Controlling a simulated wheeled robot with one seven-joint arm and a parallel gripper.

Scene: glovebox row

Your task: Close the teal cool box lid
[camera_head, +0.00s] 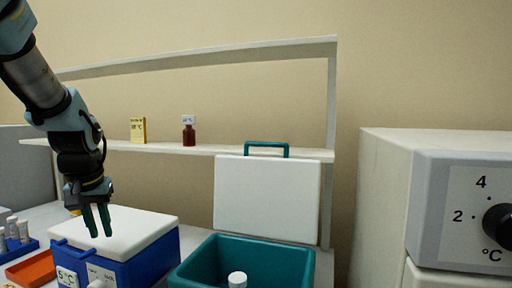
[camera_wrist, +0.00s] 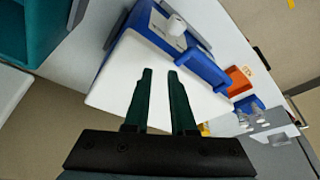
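The teal cool box (camera_head: 240,262) stands on the bench with its lid (camera_head: 267,198) raised upright at the back. The lid's inner face is white, and a teal handle (camera_head: 266,146) shows above its top edge. A white-capped item (camera_head: 237,279) is inside the box. In the wrist view, part of the teal box (camera_wrist: 42,30) shows at the top left. My gripper (camera_head: 98,220) is left of the teal box, above the white lid of a blue cool box. Its fingers also show in the wrist view (camera_wrist: 164,85); they are apart with nothing between them.
The blue cool box (camera_head: 130,260) is shut, with its white lid (camera_head: 120,232) under my gripper. An orange tray (camera_head: 32,268) and a blue rack (camera_head: 18,247) of vials are at the left. A shelf (camera_head: 210,150) holds a brown bottle (camera_head: 189,131) and a yellow box (camera_head: 138,130). A dial unit (camera_head: 462,210) stands at the right.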

